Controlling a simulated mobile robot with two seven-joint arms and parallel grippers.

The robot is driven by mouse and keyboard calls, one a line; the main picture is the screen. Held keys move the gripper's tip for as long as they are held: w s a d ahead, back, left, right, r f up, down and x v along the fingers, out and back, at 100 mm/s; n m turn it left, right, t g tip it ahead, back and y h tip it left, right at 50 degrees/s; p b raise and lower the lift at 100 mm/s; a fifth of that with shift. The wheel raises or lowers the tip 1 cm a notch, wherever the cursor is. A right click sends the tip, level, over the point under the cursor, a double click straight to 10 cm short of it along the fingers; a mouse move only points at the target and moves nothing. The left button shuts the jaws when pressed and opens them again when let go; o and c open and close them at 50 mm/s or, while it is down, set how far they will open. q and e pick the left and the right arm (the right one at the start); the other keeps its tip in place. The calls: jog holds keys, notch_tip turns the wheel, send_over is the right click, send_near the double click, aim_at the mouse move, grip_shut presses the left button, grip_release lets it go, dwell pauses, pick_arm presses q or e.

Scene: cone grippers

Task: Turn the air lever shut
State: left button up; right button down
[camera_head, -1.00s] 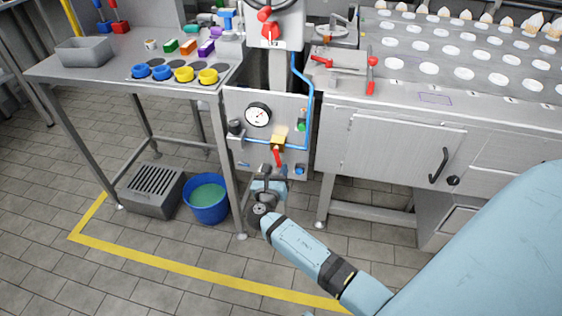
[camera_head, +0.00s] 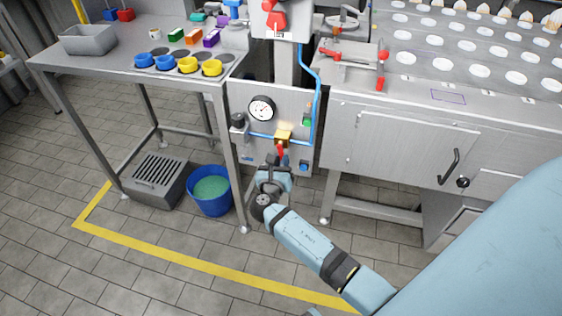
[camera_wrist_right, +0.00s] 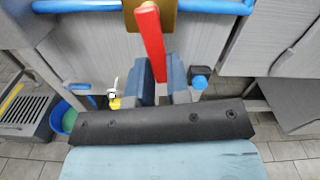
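The red air lever (camera_head: 281,152) hangs down from a brass-yellow valve body (camera_head: 283,136) on the blue pipe, low on the grey machine panel. In the right wrist view the lever (camera_wrist_right: 150,35) slants slightly, its lower end at the gap between my fingers. My right gripper (camera_head: 275,170) is just below the valve, pointing up at the panel. Its two blue-grey fingers (camera_wrist_right: 162,80) stand apart, one on each side of the lever's lower end. I cannot tell whether they touch it. My left gripper is not in view.
A round pressure gauge (camera_head: 262,108) and a black knob (camera_head: 238,120) sit left of the valve. The blue pipe (camera_head: 315,100) runs up on the right. A table leg (camera_head: 232,160) stands close on the left, with a blue bucket (camera_head: 209,188) beyond it.

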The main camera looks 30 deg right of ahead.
jog(key=shift+w+a+m, duration=0.15)
jog(key=shift+w+m, duration=0.05)
jog(key=shift+m, duration=0.45)
jog(key=shift+w+a+m, duration=0.15)
jog(key=shift+w+m, duration=0.05)
jog(key=shift+m, duration=0.45)
jog(key=c, duration=1.1)
grip_release()
jog(key=shift+f, duration=0.1)
